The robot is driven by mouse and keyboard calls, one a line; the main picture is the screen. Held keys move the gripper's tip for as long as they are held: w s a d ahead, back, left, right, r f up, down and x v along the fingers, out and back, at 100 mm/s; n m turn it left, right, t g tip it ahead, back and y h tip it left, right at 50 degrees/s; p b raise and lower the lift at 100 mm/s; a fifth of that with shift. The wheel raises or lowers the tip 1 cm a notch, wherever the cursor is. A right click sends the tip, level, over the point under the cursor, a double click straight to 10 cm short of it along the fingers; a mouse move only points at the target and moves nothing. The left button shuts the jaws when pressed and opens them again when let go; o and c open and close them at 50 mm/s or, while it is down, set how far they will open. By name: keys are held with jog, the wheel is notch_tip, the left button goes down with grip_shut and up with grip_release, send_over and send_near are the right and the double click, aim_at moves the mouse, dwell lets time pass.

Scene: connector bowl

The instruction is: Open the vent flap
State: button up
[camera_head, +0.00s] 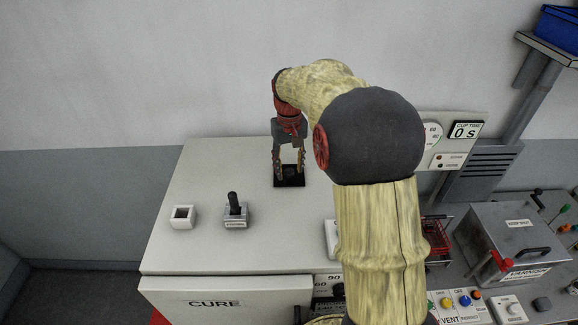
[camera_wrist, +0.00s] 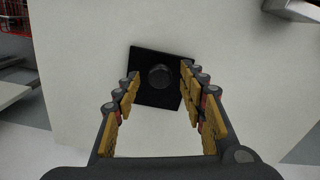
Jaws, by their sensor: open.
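A black square plate (camera_head: 290,183) lies on the top of the pale box marked CURE (camera_head: 225,255); I take it to be the vent flap, though no label shows on it. In the wrist view the plate (camera_wrist: 156,98) carries a round dark knob (camera_wrist: 161,76) at its middle. My gripper (camera_head: 288,170) points down over the plate. Its jaws (camera_wrist: 160,72) are open, one on each side of the knob, with nothing gripped. I cannot tell how far the fingertips are above the plate.
A white square socket (camera_head: 183,217) and a grey block with a black handle (camera_head: 235,212) stand on the box top, left of the plate. A metal box marked VARNISH (camera_head: 505,240) and a panel marked VENT (camera_head: 459,308) are at the right. A wall is behind.

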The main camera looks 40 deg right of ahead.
jog(key=shift+f, duration=0.2)
jog(key=shift+c, duration=0.7)
grip_shut()
